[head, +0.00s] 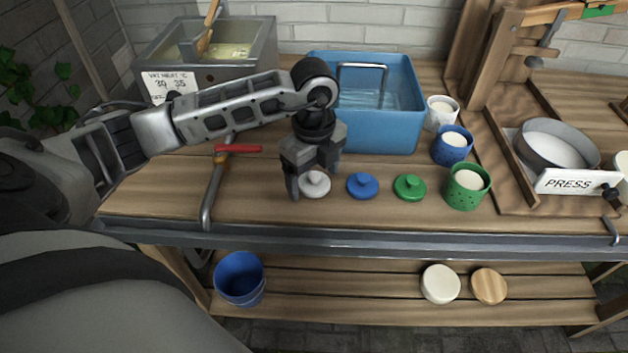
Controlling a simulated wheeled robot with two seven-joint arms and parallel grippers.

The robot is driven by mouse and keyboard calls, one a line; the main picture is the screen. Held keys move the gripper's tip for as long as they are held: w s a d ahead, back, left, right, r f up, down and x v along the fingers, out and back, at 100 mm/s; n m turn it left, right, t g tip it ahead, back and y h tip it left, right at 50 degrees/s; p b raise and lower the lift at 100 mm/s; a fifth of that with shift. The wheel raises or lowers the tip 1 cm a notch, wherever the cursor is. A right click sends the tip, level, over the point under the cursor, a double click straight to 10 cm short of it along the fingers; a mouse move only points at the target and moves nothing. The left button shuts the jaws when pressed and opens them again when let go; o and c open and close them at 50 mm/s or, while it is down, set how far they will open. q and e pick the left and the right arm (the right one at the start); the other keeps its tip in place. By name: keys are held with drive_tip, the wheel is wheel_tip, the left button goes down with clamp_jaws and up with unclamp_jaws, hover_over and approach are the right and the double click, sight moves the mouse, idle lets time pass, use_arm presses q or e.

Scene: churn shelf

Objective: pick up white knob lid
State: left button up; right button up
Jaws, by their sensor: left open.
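The white knob lid (316,186) lies on the wooden shelf top near its front edge. It is round with a small knob and is partly covered by my left gripper. My left gripper (306,188) points down over the lid, with its jaws open. One finger shows at the lid's left side; the other is harder to make out behind it. I cannot tell whether the fingers touch the lid. My right gripper is not in view.
A blue knob lid (362,186) and a green knob lid (409,187) lie in a row to the right. A green cup (466,187) stands beyond them. A blue tub (405,128) stands behind. A red-handled tap (238,148) is at the left.

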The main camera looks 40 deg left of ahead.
sight(314, 175)
use_arm(q)
drive_tip(key=c, duration=1.1)
drive_tip(key=shift+o, duration=0.2)
drive_tip(key=shift+r, duration=0.15)
drive_tip(key=shift+r, duration=0.3)
wheel_tip(314, 175, up, 2)
drive_tip(key=shift+r+b, duration=0.15)
drive_tip(key=shift+b, duration=0.25)
drive_tip(key=w+d+r, duration=0.2)
drive_tip(key=d+r, duration=0.7)
drive_tip(key=d, duration=0.5)
drive_tip(key=shift+w+r, duration=0.25)
drive_tip(key=shift+r, duration=0.15)
